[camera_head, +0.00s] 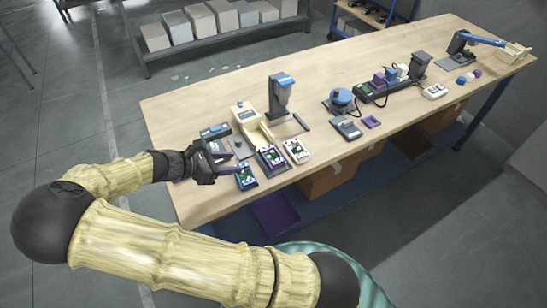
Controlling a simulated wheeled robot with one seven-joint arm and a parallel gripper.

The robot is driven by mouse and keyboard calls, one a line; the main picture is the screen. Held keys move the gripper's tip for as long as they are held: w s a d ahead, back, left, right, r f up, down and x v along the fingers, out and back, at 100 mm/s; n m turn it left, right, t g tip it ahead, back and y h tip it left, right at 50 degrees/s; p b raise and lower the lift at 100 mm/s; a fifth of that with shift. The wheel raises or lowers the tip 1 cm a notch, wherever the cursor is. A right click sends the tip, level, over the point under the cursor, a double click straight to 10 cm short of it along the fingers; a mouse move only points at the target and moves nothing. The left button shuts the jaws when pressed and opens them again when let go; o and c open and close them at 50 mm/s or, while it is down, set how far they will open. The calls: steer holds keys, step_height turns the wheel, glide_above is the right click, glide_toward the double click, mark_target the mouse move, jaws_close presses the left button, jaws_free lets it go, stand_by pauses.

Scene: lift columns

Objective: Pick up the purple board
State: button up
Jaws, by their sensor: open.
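The purple board (271,158) lies near the front edge of the wooden table, toward its left end. It has a purple body with a green and white top. It sits between a blue board (246,177) on its left and a white board (297,150) on its right. My gripper (227,160) is open and appears empty. It is left of the purple board, close to the blue board and apart from the purple one. My arm comes in from the lower left and leaves the purple board uncovered.
A blue round device (341,98) and several other devices stand farther right. Bare tabletop shows at the back left. A grey shelf (225,40) with boxes stands behind.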

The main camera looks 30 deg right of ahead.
steer(key=p, duration=0.2)
glide_toward(277, 161)
steer(key=x, duration=0.3)
steer(key=shift+w+d, duration=0.15)
steer(key=shift+w, duration=0.05)
steer(key=shift+d+f, duration=0.1)
steer(key=shift+f, duration=0.05)
steer(key=shift+p+x, duration=0.6)
steer(key=shift+x, duration=2.05)
steer(key=shift+s, duration=0.15)
jaws_close()
